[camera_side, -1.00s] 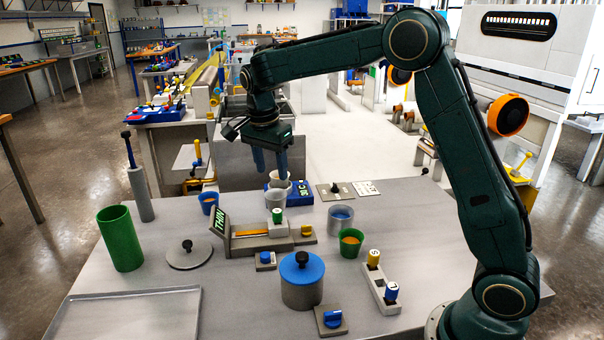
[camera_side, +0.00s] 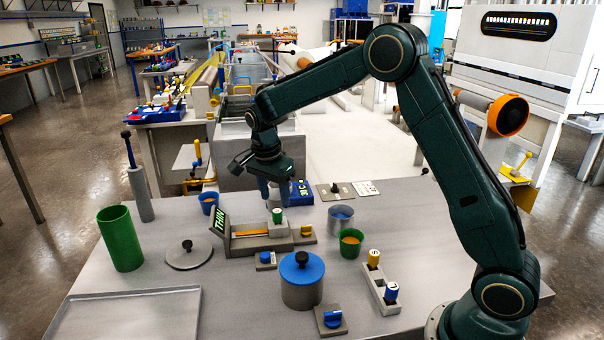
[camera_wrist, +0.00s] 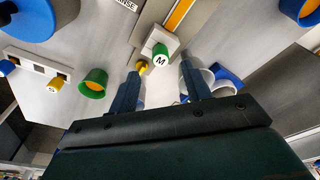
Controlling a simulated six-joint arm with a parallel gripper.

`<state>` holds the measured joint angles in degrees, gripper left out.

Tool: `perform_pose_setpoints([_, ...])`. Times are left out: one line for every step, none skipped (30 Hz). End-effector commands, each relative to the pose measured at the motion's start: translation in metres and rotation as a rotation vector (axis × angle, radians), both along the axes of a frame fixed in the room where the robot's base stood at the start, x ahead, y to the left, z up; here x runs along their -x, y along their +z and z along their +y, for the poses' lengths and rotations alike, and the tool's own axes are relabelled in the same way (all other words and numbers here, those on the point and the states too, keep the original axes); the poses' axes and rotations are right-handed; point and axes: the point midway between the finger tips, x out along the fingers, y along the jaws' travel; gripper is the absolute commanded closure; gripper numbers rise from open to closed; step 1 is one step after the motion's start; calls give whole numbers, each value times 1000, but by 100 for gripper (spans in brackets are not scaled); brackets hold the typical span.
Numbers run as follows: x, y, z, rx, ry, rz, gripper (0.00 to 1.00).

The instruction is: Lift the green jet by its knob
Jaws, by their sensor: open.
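The green jet (camera_side: 278,214), a small green-topped cylinder, stands upright in a grey block (camera_side: 279,230) at the end of the fixture with the THIN sign. In the wrist view its knob, marked M (camera_wrist: 161,57), shows just beyond the fingertips and roughly between them. My gripper (camera_side: 275,203) is open and empty, with its fingers pointing down. In the side view it is behind and just above the green jet. The wrist view also shows my gripper (camera_wrist: 160,70), with the fingers apart and not touching the knob.
A rack (camera_side: 378,290) holds a yellow jet (camera_side: 373,258) and a blue jet (camera_side: 391,290). A blue-lidded pot (camera_side: 301,270), a green cup (camera_side: 350,243) and a grey cup (camera_side: 340,219) stand nearby. White cups (camera_wrist: 222,76) are close to the right finger in the wrist view.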

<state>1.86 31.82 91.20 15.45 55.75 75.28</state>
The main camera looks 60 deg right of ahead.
Motion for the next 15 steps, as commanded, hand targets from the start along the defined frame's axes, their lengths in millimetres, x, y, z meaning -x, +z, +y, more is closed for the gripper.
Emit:
perform_pose_setpoints([0,-4,-1,0,-1,1,51])
perform_pose_setpoints([0,-6,-1,0,-1,1,51])
perform_pose_setpoints([0,-7,-1,-1,-1,1,51])
perform_pose_setpoints([0,-8,-1,-1,-1,1,51])
perform_pose_setpoints([0,-8,-1,-1,-1,0,51])
perform_pose_setpoints([0,-8,-1,-1,-1,0,51])
perform_pose_setpoints([0,-8,-1,-1,0,0,51])
perform_pose_setpoints([0,-8,-1,-1,0,0,51])
perform_pose_setpoints([0,-9,-1,-1,0,0,51])
perform_pose_setpoints([0,-9,-1,-1,0,0,51])
perform_pose_setpoints([0,-10,-1,-1,0,0,51])
perform_pose_setpoints([0,-11,-2,-1,0,0,51])
perform_pose_setpoints([0,-13,-2,-1,0,0,51])
perform_pose_setpoints([0,-15,-2,-1,0,0,51])
perform_pose_setpoints([0,-18,-2,-1,0,1,51])
